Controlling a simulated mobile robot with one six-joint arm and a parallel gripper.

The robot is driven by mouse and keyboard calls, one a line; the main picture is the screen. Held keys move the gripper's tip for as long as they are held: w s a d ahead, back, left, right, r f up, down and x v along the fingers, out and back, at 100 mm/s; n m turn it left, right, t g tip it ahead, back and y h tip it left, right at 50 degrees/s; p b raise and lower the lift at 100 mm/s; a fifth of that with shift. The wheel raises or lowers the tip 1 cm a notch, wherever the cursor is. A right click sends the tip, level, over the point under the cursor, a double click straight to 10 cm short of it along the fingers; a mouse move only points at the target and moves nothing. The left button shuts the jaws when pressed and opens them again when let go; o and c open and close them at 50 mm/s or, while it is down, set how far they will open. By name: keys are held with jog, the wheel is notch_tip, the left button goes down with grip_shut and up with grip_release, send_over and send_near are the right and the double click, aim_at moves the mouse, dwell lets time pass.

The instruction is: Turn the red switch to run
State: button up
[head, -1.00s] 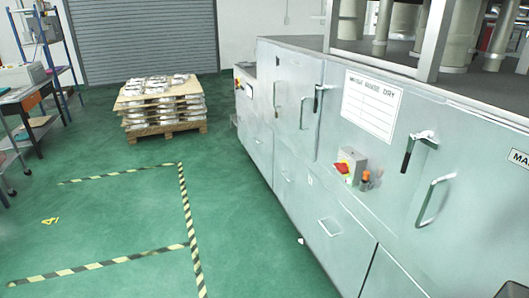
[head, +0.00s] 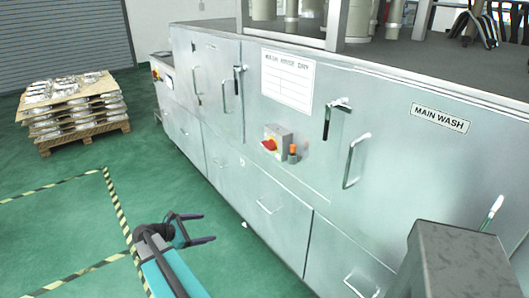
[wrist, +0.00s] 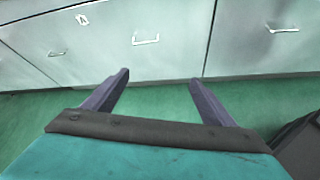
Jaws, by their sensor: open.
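The red switch (head: 268,144) sits on a small grey box on the front of the grey washing machine (head: 215,120). The knob's exact setting is too small to read. My gripper (head: 207,226) is open and empty, low over the green floor in front of the machine, below and to the left of the switch and well apart from it. In the wrist view its two fingers (wrist: 158,84) are spread, facing the machine's lower drawers. The switch is not in the wrist view.
An orange-topped fitting (head: 292,153) stands just right of the switch box. A loaded pallet (head: 75,112) stands at the left. The floor before the machine is clear.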

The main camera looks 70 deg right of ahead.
jog(key=s+d+r+n+g+h, duration=0.1)
jog(key=s+d+r+g+h, duration=0.2)
jog(key=d+r, duration=0.95)
jog(key=n+g+h, duration=0.1)
jog(key=g, duration=0.1)
send_near(266, 146)
jog(key=v, duration=0.4)
jog(key=shift+w+a+f+b, duration=0.1)
jog(key=shift+a+f+b, duration=0.05)
jog(key=shift+a+b, duration=0.15)
jog(key=shift+d, duration=0.15)
jog(key=p+x, duration=0.3)
jog(key=x, duration=1)
jog(key=shift+d, duration=0.35)
jog(key=c, duration=1.1)
jog(key=shift+o, duration=0.2)
